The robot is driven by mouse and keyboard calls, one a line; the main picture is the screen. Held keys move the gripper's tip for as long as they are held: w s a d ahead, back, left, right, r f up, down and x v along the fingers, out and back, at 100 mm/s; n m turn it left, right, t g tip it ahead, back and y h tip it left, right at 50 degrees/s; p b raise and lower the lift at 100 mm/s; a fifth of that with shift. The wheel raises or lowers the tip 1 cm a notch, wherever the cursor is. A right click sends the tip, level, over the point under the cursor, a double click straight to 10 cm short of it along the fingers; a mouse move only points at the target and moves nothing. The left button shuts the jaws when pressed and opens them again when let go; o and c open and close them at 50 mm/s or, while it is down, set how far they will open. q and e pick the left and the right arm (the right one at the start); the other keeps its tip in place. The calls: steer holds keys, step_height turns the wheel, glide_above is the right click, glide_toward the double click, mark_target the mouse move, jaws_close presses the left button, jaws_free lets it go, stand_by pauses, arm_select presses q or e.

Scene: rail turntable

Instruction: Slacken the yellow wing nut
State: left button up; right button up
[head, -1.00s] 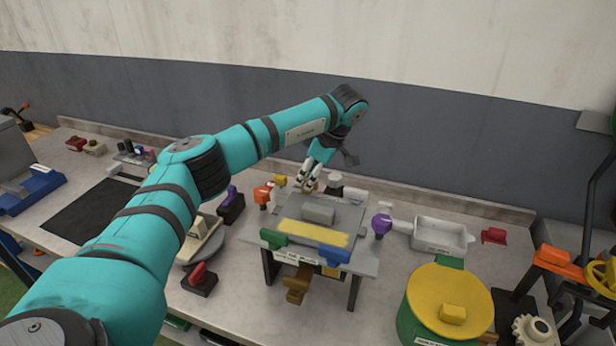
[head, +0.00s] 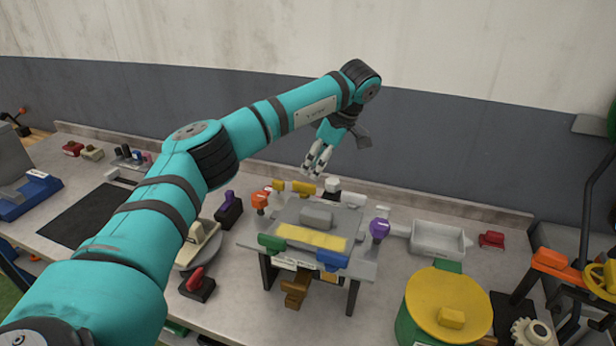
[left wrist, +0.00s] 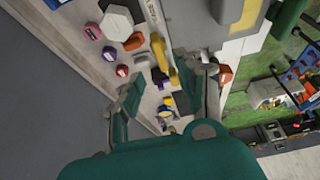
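The yellow wing nut, as best I can tell, is the long yellow piece (head: 303,187) behind the small grey fixture table (head: 362,268). A smaller yellow piece (head: 278,186) sits just left of it. In the left wrist view, yellow pieces (left wrist: 174,78) show between my fingers' directions, but I cannot tell surely which is the nut. My left gripper (head: 314,171) hangs above and slightly right of the long yellow piece, apart from it. Its fingers are spread and empty in the left wrist view (left wrist: 165,85). My right gripper is not in view.
An orange knob (head: 260,202) and a purple knob (head: 379,230) flank the fixture. Green (head: 271,242) and blue (head: 333,260) blocks sit on its front edge. A grey tray (head: 438,240) and a yellow-lidded drum (head: 440,298) stand right. The wall is close behind.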

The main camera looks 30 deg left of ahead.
arm_select(q)
steer(key=v, duration=0.5)
steer(key=shift+d+r, duration=0.15)
steer(key=shift+r, duration=0.15)
